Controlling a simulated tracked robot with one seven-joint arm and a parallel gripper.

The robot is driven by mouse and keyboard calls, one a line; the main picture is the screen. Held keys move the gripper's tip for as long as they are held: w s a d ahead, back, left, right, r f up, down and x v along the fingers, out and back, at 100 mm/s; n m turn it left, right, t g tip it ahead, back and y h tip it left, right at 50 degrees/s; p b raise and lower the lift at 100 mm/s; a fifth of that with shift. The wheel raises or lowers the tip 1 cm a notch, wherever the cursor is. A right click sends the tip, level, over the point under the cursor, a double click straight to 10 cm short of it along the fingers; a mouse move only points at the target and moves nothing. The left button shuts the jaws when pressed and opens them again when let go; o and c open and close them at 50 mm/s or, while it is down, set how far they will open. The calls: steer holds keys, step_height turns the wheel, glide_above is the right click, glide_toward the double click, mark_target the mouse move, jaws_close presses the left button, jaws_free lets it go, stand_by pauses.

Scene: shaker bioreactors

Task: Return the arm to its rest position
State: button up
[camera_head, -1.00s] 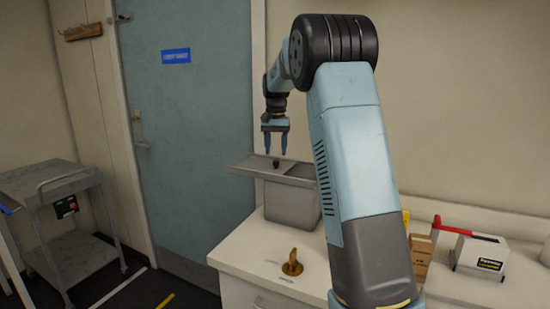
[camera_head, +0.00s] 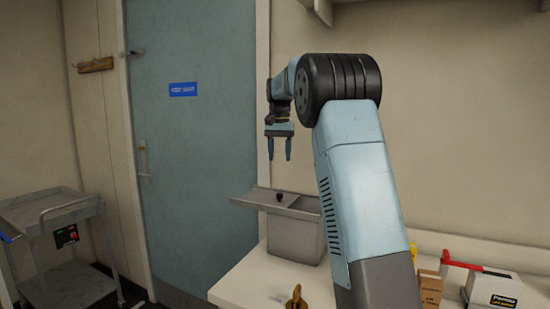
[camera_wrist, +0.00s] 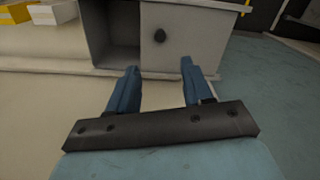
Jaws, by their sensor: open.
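My gripper (camera_head: 279,157) hangs at the end of my blue arm, fingers pointing down, in the head view. It is open with nothing between its fingers. It is above the grey metal bin (camera_head: 297,232) and apart from it. The bin's flat lid (camera_head: 257,197) with a black knob (camera_head: 279,197) lies to the left, and the bin's right side looks uncovered. In the wrist view my gripper's two blue fingers (camera_wrist: 156,88) are spread, with the bin (camera_wrist: 122,28) and the knob (camera_wrist: 160,36) beyond them.
The white counter (camera_head: 245,283) carries a brass-coloured object (camera_head: 296,298), a cardboard box (camera_head: 430,287) and a white device with a red lever (camera_head: 492,287). A door (camera_head: 190,130) and a metal trolley (camera_head: 65,240) are to the left. A shelf edge shows above. The air around my gripper is clear.

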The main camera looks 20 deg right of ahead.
steer(key=s+a+n+t, duration=0.2)
steer(key=s+a, duration=0.1)
steer(key=s, duration=1.3)
steer(key=s+a+n+t, duration=0.2)
steer(key=s+a, duration=0.2)
steer(key=s, duration=1.2)
steer(key=s+a+f+n+t, duration=0.1)
steer(key=s+f+n, duration=0.1)
steer(key=s+f, duration=0.6)
steer(key=s, duration=0.3)
steer(key=shift+f+t, duration=0.3)
steer(key=shift+f, duration=0.05)
